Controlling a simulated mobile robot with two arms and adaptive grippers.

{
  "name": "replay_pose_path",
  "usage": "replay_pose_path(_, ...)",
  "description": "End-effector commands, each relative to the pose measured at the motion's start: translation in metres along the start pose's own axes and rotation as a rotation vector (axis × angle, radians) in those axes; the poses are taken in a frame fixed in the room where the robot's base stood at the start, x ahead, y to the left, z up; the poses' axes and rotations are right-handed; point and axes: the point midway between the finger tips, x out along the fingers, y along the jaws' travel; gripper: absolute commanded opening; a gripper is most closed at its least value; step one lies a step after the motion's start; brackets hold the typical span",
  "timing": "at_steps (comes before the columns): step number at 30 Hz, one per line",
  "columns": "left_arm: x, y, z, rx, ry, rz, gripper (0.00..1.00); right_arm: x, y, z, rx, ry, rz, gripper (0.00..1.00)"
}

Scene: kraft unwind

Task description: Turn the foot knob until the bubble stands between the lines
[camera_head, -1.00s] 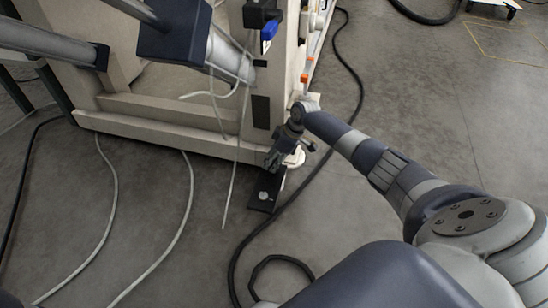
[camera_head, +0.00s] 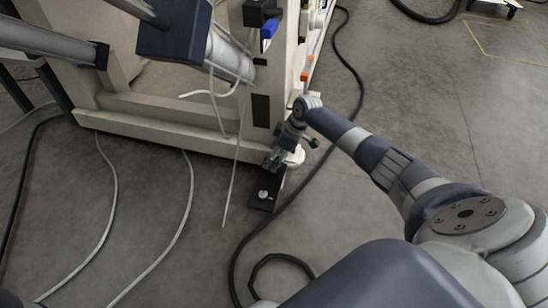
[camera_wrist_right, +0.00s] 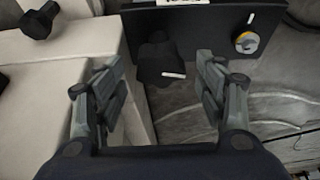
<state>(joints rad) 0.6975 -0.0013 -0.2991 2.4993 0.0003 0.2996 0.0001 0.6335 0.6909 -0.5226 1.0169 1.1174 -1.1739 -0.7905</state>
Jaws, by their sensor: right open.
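My right gripper (camera_head: 273,160) is low beside the machine's corner, pointing down above a black plate (camera_head: 262,203) on the floor. In the right wrist view the gripper (camera_wrist_right: 158,80) is open, with one finger on each side of a black knob (camera_wrist_right: 158,62) that has a white mark. The fingers look apart from the knob. The black plate (camera_wrist_right: 205,22) also carries a small round dial-like piece (camera_wrist_right: 246,42), pale with yellow, likely the level; it shows as a pale disc (camera_head: 263,194) in the head view. Bubble and lines are too small to make out. My left gripper is out of view.
The beige machine frame (camera_head: 165,138) stands close on the left of the gripper. A second black knob (camera_wrist_right: 38,20) sits on it. A thick black cable (camera_head: 312,172) runs right of the plate, and thin white cables (camera_head: 187,200) lie left. Open concrete floor is at the right.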

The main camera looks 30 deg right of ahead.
Motion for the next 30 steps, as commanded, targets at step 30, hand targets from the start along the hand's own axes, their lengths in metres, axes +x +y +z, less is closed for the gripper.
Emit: replay_pose_path(30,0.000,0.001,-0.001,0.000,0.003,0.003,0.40,-0.069,-0.001,0.000,0.000,-0.001,-0.001,0.65)
